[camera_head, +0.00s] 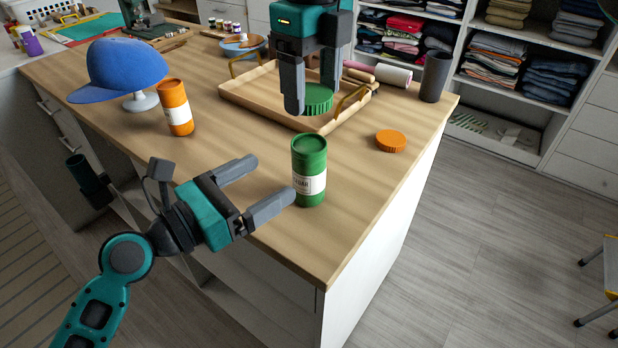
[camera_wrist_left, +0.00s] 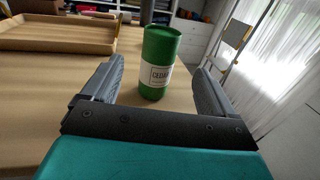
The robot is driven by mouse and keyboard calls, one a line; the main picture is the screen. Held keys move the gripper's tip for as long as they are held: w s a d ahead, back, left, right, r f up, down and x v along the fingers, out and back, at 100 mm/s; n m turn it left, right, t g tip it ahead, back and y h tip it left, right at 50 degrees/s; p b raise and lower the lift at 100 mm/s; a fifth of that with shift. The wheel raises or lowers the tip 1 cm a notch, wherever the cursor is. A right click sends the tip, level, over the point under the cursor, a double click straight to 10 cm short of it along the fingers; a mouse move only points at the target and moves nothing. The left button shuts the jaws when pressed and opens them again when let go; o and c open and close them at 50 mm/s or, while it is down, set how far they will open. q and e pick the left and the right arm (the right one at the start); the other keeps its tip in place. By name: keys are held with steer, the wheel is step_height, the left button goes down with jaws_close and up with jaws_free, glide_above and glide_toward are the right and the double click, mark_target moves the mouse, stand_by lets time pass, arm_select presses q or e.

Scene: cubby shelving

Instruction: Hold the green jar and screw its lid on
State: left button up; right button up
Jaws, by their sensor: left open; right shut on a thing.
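The green jar (camera_head: 309,165) stands upright on the wooden counter near its front edge, with a white label. My left gripper (camera_head: 275,180) is open to the left of the jar, its fingers pointing at it. In the left wrist view the jar (camera_wrist_left: 159,58) stands ahead between the open fingers (camera_wrist_left: 163,80), untouched as far as I can tell. My right gripper (camera_head: 306,102) points down and is shut on the green lid (camera_head: 319,99), holding it above the tray's near corner, behind the jar.
An orange jar (camera_head: 175,108) stands to the left and an orange lid (camera_head: 391,141) lies to the right. Behind are a wooden tray (camera_head: 262,106) with brass handles, a dark cup (camera_head: 435,77) and a blue cap (camera_head: 122,68). The counter around the green jar is clear.

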mark_target(295, 163)
arm_select(q)
steer(key=x, duration=1)
steer(key=shift+c, duration=0.3)
steer(key=c, duration=1.4)
steer(key=shift+c, duration=0.2)
arm_select(e)
steer(key=shift+f, duration=2.5)
steer(key=shift+f, duration=0.9)
steer(key=shift+f, duration=0.55)
